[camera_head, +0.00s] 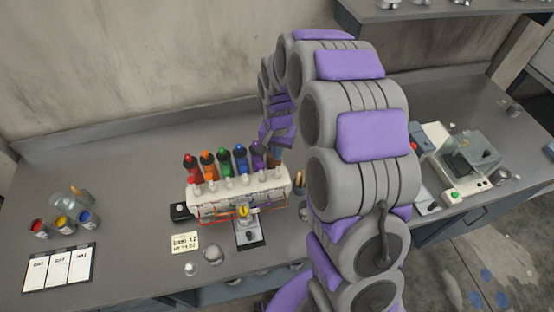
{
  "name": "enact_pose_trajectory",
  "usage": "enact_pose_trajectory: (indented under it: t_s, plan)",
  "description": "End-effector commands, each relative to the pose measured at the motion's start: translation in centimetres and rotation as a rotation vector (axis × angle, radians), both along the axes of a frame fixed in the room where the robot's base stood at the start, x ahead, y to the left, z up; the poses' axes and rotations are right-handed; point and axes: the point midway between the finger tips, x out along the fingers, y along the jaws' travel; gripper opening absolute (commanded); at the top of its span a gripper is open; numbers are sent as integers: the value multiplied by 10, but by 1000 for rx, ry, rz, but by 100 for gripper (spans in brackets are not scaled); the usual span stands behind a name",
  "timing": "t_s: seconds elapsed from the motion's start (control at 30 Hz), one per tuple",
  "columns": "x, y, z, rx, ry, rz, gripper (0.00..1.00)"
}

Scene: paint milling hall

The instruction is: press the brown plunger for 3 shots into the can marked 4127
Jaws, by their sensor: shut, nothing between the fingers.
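The dispenser (212,211) is a white unit on the bench with a row of coloured canisters, from red at the left to purple. A brown canister (276,157) is at its right end, partly hidden by my arm. I cannot make out its plunger clearly. My gripper (274,146) is shut and empty, right above or at the brown canister; I cannot tell if they touch. A small can with yellow in it (243,211) stands in front of the dispenser on a small scale-like stand (249,236). No 4127 marking is readable.
Small paint cans (64,221) stand at the left, behind a board with white cards (60,269). A written card (185,242) lies before the dispenser. A machine with a clear cover (468,154) stands at the right. The bench's back left is clear.

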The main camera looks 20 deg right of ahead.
Motion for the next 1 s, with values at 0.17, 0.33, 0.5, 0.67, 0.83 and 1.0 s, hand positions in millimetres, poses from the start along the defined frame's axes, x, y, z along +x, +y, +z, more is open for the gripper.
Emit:
enact_pose_trajectory:
  t_s: [0.17,0.33,0.5,0.67,0.83,1.0]
  plan:
    - [0,0,0,0,0,0,0]
    - [0,0,0,-1,1,0,0]
    - [0,0,-4,0,1,0,0]
    - [-1,0,-10,-1,3,0,0]
    - [-1,0,-16,0,4,0,0]
    - [-1,0,-23,-1,4,1,0]
